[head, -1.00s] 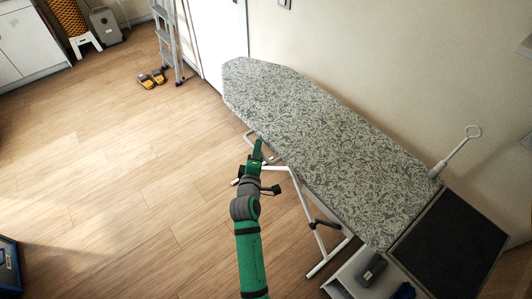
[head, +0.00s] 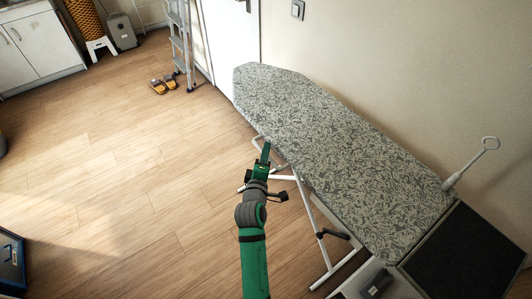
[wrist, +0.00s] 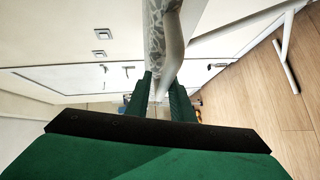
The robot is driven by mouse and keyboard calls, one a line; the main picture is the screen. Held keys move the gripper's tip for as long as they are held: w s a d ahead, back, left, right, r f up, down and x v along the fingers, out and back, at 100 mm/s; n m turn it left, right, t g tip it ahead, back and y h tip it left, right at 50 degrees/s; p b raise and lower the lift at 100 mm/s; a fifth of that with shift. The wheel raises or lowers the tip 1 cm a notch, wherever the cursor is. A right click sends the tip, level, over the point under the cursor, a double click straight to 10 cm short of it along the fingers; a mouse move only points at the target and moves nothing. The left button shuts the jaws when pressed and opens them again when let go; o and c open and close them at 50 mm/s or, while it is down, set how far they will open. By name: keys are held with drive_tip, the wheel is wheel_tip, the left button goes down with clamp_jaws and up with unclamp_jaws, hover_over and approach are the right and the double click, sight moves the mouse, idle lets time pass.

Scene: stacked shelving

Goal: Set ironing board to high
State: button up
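The ironing board (head: 330,150) has a grey patterned cover. It stands along the wall with its top flat and its white legs (head: 316,225) spread below. My gripper (head: 265,153) is at the left long edge of the board, close beside it. In the wrist view my gripper (wrist: 161,88) has its two green fingers apart, with a gap between them. The board's edge and underside (wrist: 165,40) run down toward that gap. I cannot tell whether the fingers touch the board. A dark part (head: 333,234) sits on the legs; no height lever is clearly visible.
A white holder with an upright rod (head: 470,162) and a dark panel (head: 462,252) adjoin the board's right end. A stepladder (head: 180,45) and yellow-and-grey shoes (head: 164,86) are at the back. A blue crate (head: 10,262) is at left. The wooden floor between is clear.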

drive_tip(key=s+r, duration=0.1)
drive_tip(key=s, duration=0.9)
drive_tip(key=shift+s+a+r, duration=0.2)
drive_tip(key=shift+a+r, duration=0.05)
drive_tip(key=shift+a, duration=0.05)
drive_tip(key=s+d+f+m+y, duration=0.1)
drive_tip(key=s+f+m, duration=0.2)
drive_tip(key=s, duration=0.6)
drive_tip(key=s+d+f+m+g, duration=0.15)
drive_tip(key=s+m, duration=0.25)
drive_tip(key=s, duration=0.5)
drive_tip(key=s+d+f+m+t+y, duration=0.1)
drive_tip(key=s+d+f+m, duration=0.15)
drive_tip(key=s, duration=0.75)
drive_tip(key=s+r+m, duration=0.1)
drive_tip(key=s+m, duration=0.2)
drive_tip(key=s, duration=0.1)
drive_tip(key=s+d+r+m, duration=0.1)
drive_tip(key=s+r+m, duration=0.1)
drive_tip(key=s, duration=0.3)
drive_tip(key=shift+s+d+r+m+h, duration=0.2)
drive_tip(key=shift+d+r+m+h, duration=0.15)
drive_tip(key=shift+m, duration=0.2)
drive_tip(key=shift+g, duration=0.25)
